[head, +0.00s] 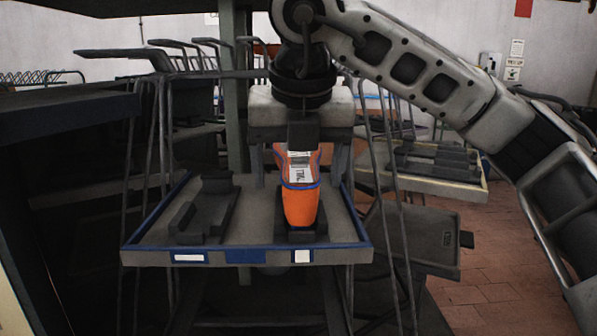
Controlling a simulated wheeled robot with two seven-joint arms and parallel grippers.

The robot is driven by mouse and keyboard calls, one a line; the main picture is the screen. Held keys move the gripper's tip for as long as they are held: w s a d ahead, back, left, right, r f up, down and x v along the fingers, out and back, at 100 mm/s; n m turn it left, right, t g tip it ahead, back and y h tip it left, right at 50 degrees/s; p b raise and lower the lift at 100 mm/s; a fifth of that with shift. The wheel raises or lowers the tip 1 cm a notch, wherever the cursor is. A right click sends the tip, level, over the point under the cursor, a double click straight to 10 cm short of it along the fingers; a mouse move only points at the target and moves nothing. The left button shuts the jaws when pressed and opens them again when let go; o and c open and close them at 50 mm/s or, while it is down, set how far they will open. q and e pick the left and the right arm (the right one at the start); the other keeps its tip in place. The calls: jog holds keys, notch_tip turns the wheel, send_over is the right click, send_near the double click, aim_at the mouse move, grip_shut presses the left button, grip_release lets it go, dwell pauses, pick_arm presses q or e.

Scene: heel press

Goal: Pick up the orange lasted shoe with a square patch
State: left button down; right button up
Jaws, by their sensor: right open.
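The orange lasted shoe (300,207) stands in a dark cradle on the right part of a blue-rimmed tray (265,232). It has blue trim and a white printed label on its upper part. I cannot make out a separate square patch on it. My right gripper (299,172) comes down from above over the shoe. Its jaws are open, one finger on each side of the shoe's far upper part. The gripper body hides the shoe's far end, and I cannot tell whether the fingers touch it. My left gripper is not in view.
An empty dark cradle (203,212) is on the tray's left part. A second tray (418,184) with dark cradles stands behind to the right, and a dark panel (421,239) hangs below it. Thin rack posts flank the front tray. Open brick floor (492,275) lies at right.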

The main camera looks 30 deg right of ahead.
jog(key=p, duration=0.4)
send_near(298, 162)
jog(key=x, duration=0.4)
jog(key=shift+s+f, duration=0.2)
jog(key=shift+f, duration=0.15)
jog(key=shift+w+f, duration=0.1)
jog(key=shift+w, duration=0.15)
jog(key=p+x, duration=0.1)
jog(key=x, duration=0.3)
jog(key=shift+w+d+f, duration=0.2)
jog(key=shift+f, duration=0.3)
jog(key=c, duration=1.3)
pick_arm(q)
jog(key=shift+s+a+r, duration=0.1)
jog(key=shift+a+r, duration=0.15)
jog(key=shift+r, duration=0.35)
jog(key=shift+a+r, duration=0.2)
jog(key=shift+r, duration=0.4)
pick_arm(e)
jog(key=shift+w+r, duration=0.1)
jog(key=shift+r, duration=0.05)
jog(key=c, duration=0.4)
jog(key=shift+r, duration=0.1)
